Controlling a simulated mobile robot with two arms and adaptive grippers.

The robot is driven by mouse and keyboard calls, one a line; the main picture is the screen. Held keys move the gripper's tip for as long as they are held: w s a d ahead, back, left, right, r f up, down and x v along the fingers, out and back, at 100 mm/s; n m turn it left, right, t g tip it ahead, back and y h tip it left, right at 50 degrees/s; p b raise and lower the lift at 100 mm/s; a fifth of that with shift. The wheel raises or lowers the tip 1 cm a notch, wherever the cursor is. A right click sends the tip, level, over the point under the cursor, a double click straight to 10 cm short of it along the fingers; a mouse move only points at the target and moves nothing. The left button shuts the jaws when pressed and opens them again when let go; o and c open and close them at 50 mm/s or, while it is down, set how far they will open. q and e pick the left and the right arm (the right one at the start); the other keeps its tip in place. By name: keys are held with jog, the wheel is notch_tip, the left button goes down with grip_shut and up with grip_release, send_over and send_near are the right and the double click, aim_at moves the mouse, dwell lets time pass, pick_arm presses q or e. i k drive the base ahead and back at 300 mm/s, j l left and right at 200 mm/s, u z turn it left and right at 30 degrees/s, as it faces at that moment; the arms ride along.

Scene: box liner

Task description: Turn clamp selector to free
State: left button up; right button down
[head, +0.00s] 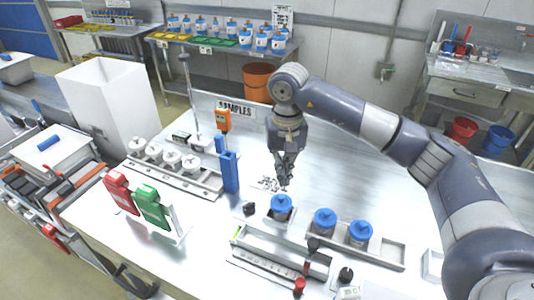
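My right gripper (285,183) points down over the middle of the white table. Its fingers look close together, and nothing clear shows between them. It is behind a blue-lidded jar (281,208) and apart from the knobs. A metal clamp fixture (277,252) lies at the table's front, with a black-topped lever (313,244) and a red knob (299,286) at its right end. A small black knob (346,274) sits just right of it. Another small black knob (250,209) is left of the jar. I cannot tell which is the selector, and no setting is readable.
Two more blue-lidded jars (325,221) (360,232) stand in a tray on the right.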

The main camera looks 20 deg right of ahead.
aim_at(249, 209)
jog(key=k+j, duration=0.5)
jog(key=k, duration=0.2)
jog(key=k+j, duration=0.5)
jog(key=k, duration=0.15)
